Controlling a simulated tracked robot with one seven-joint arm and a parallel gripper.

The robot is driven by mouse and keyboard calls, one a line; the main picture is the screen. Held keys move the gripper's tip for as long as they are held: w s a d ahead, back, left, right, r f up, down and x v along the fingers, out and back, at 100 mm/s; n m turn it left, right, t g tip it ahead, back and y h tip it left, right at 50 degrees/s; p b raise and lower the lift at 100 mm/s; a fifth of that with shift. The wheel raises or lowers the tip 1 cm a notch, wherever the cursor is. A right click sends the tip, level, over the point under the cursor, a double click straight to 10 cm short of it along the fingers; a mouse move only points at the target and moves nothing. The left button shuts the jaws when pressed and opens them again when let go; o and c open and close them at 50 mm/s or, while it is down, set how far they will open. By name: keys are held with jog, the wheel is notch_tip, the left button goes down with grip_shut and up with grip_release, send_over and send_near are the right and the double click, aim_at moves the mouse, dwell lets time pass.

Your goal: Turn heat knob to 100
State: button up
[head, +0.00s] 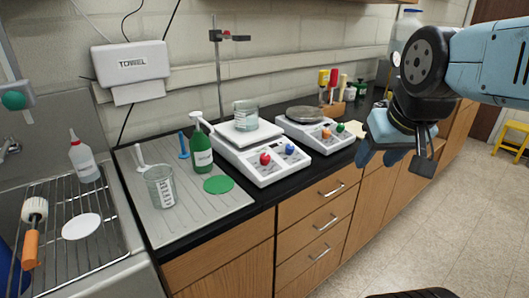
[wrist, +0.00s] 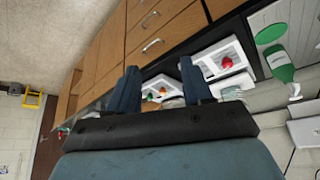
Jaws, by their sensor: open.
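Two white hotplate units stand on the black counter. The left unit (head: 262,160) has a white square top, a red knob (head: 265,159) and a blue knob (head: 289,149). Knob labels and settings are too small to read. My gripper (head: 380,156) is open and empty, in the air to the right of the right unit.
A beaker (head: 245,115) sits on the left unit. A green bottle (head: 201,152), a second beaker (head: 160,187) and a green disc (head: 218,184) are to its left. Coloured-cap bottles (head: 328,85) stand behind the right unit. Wooden drawers (head: 322,222) front the counter; the floor (head: 440,235) before them is clear.

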jog(key=shift+o, duration=0.6)
jog(key=shift+w+a+r, duration=0.15)
jog(key=shift+w+r, duration=0.05)
jog(key=shift+w, duration=0.05)
jog(key=n+g, duration=0.4)
jog(key=n, duration=1.2)
send_over(265, 155)
jog(key=s, duration=0.2)
jog(key=f, duration=0.6)
jog(key=w+f, duration=0.1)
jog(key=f, duration=0.7)
jog(key=shift+w+f, duration=0.25)
jog(key=shift+w, duration=0.15)
jog(key=c, duration=1.1)
